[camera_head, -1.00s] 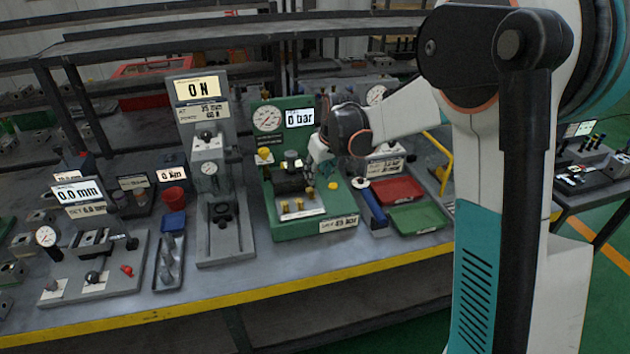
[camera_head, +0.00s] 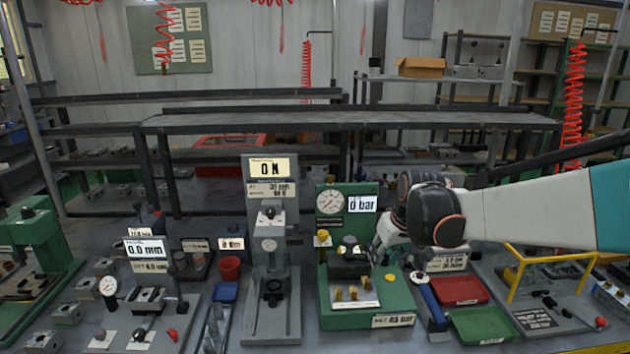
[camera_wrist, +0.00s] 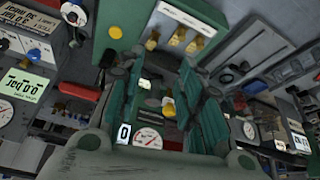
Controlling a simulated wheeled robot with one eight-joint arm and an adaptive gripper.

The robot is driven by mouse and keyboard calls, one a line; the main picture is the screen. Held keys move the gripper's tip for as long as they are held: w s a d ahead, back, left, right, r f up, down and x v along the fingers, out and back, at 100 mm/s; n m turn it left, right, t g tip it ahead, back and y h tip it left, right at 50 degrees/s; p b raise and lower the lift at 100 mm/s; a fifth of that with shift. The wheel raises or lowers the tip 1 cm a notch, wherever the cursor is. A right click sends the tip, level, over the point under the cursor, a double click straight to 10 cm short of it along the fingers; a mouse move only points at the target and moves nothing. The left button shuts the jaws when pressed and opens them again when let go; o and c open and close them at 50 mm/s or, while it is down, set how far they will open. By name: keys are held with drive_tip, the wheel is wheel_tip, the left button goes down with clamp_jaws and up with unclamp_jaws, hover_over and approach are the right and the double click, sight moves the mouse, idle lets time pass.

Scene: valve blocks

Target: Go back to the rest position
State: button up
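My gripper (camera_head: 382,258) is at the right side of the green pressure station (camera_head: 385,317), whose screen reads 0 bar. In the wrist view, the teal fingers of my gripper (camera_wrist: 164,82) stand apart, with no object clearly held between them. The station's gauge and screen show beyond them. A dark valve block (camera_head: 348,263) sits on the station, left of my gripper. Brass fittings (camera_head: 353,294) stand in front of the block. In the head view my wrist hides the fingers in part.
A grey force stand (camera_head: 270,325) reading 0 N is left of the station. Red (camera_head: 458,290) and green (camera_head: 483,324) trays, a blue-handled tool (camera_head: 432,305) and a yellow frame (camera_head: 515,272) are on the right. Shelves (camera_head: 340,118) stand behind.

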drive_tip(key=s+r+m+t, duration=0.1)
drive_tip(key=s+r, duration=0.2)
drive_tip(key=s, duration=0.5)
drive_tip(key=s+r, duration=0.3)
drive_tip(key=s, duration=0.5)
drive_tip(key=s+f+m+t+h, duration=0.1)
drive_tip(key=s+f, duration=0.2)
drive_tip(key=s, duration=1)
drive_tip(key=shift+a+m+t, duration=0.3)
drive_tip(key=shift+a, duration=0.1)
drive_tip(key=shift+o, duration=0.5)
idle(0.6)
